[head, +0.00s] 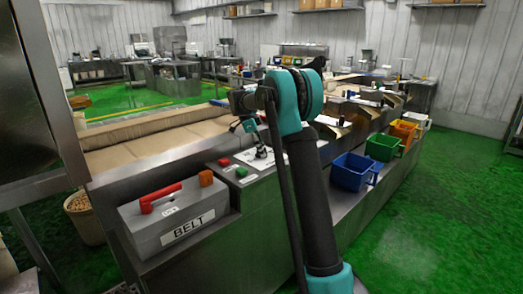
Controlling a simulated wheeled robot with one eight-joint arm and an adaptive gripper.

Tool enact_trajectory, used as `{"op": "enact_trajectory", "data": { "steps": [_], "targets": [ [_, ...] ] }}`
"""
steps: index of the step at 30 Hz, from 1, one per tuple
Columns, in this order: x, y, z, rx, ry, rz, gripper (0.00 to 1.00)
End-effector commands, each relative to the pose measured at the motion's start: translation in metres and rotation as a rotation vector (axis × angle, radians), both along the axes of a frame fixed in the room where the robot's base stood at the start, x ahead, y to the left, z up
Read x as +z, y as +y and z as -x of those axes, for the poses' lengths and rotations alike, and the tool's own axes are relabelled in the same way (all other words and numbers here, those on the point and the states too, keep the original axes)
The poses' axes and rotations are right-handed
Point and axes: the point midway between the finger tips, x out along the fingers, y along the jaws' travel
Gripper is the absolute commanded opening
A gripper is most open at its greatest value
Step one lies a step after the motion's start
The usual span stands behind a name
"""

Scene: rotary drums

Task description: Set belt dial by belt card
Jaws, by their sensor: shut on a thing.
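My gripper (258,148) reaches down over a white plate (278,158) on the steel control panel, behind the red and green buttons. It is shut on what appears to be the belt dial at that plate; the fingers are small, and the dial is mostly hidden by the gripper and arm. The dial's setting cannot be read. A grey box labelled BELT (195,226) stands at the front left, with a red handle and an orange block on top. A small label lies on its top. I cannot make out the belt card's setting.
A red button (224,162) and a green button (241,172) sit left of the plate. Padded belt sections (150,140) lie behind. Blue (352,171), green (382,147) and orange (404,132) bins line the right ledge. The green floor at right is clear.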

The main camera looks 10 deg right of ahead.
Motion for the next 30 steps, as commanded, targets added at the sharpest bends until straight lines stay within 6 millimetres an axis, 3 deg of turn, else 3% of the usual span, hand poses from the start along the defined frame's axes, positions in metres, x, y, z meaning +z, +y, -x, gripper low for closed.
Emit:
{"op": "enact_trajectory", "data": {
  "steps": [4, 5, 9, 20, 23, 30],
  "targets": [
    [0.0, 0.001, 0.0, 0.0, 0.001, -0.001, 0.11],
    [0.0, 0.001, 0.0, 0.0, 0.001, -0.001, 0.43],
    [0.0, 0.0, 0.0, 0.001, 0.0, -0.001, 0.61],
    [0.003, 0.002, 0.0, 0.001, 0.0, 0.0, 0.61],
    [0.013, 0.006, -0.001, 0.002, 0.0, 0.0, 0.61],
    [0.056, 0.024, -0.004, 0.002, 0.0, -0.001, 0.61]
  ]
}}
